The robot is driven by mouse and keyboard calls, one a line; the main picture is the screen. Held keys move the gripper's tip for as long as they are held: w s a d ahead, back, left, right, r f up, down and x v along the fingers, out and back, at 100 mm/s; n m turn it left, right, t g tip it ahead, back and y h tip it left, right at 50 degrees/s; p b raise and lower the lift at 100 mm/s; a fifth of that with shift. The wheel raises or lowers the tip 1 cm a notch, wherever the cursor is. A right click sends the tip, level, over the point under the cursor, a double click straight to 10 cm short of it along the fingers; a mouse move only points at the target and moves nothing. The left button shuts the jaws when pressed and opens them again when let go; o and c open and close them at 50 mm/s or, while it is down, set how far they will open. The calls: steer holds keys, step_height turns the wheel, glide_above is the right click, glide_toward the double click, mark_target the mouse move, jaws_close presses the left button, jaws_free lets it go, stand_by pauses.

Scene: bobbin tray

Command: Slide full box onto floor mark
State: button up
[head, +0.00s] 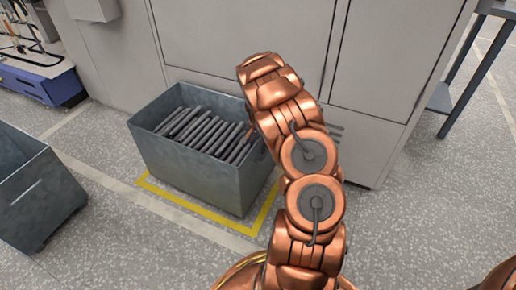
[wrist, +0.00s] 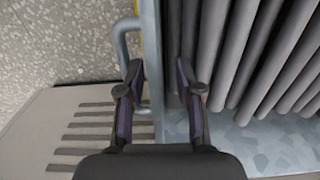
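The full box (head: 190,180) is a grey metal bin packed with dark rods (head: 205,132). In the head view it stands against the cabinet, with the yellow floor mark (head: 205,212) showing along its front and right side. The mark's rear part is hidden. In the wrist view, the box's wall (wrist: 151,50) and its grey tubular handle (wrist: 122,42) lie below my gripper (wrist: 159,68). The gripper is open, one finger over the handle side and the other over the rods. I cannot tell whether it touches. In the head view my arm hides the gripper.
A second grey bin (head: 35,190) stands at the left, apart from the full box. The grey cabinet (head: 240,45) closes off the back, with vent slots near my arm. A dark rack (head: 465,70) stands at the right. The floor in front is clear.

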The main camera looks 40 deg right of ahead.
step_height(320, 180, up, 11)
steer(key=shift+r, duration=0.1)
stand_by(0.3)
stand_by(0.4)
steer(key=s+a+r+n+p, duration=0.25)
steer(key=a+r+p, duration=0.35)
steer(key=r, duration=0.4)
steer(key=s+a+r+n+p, duration=0.1)
steer(key=s+a+r+p, duration=0.4)
steer(key=r, duration=0.6)
steer(key=s+a+r+n+p, duration=0.2)
steer(key=s+a+r+p, duration=0.1)
steer(key=a+r+p, duration=0.55)
steer(key=s+a+r+n+g+p, duration=0.1)
steer(key=s+a+r+n+p, duration=0.3)
steer(key=s+a+r+p, duration=0.4)
steer(key=s+a+r+n+p, duration=0.4)
steer(key=s+a+r+p, duration=0.3)
steer(key=s+r+p, duration=0.3)
steer(key=s+r, duration=0.4)
steer(key=s, duration=0.1)
steer(key=shift+a+r+g, duration=0.25)
steer(key=shift+a+g, duration=0.15)
